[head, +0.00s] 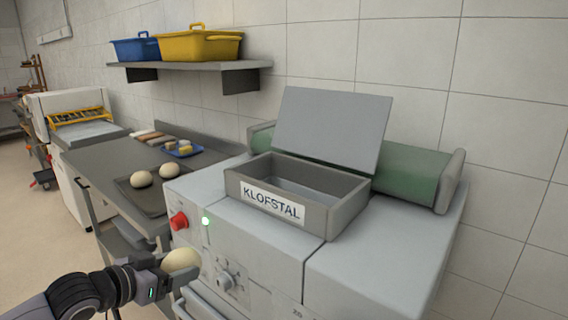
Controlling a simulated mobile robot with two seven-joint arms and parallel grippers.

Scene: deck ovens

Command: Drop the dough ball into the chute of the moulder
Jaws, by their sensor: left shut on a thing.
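My left gripper (176,277) is shut on a pale dough ball (181,262) at the lower left of the head view. It holds the ball in front of the moulder's control panel, lower than the chute and to its left. The moulder (372,272) is a grey machine with a green belt (408,175) behind the chute. Its chute (343,207) is an open grey box labelled KLOFSTAL, with its flat lid (332,130) standing up behind. The inside of the chute is partly visible and looks empty. My right gripper is not in view.
A red knob (179,221) and a lit green lamp (206,221) are on the moulder's front. Left of it, a steel counter (102,160) bears a dark tray (155,203) with two dough balls. A wall shelf (185,66) holds blue and yellow bins.

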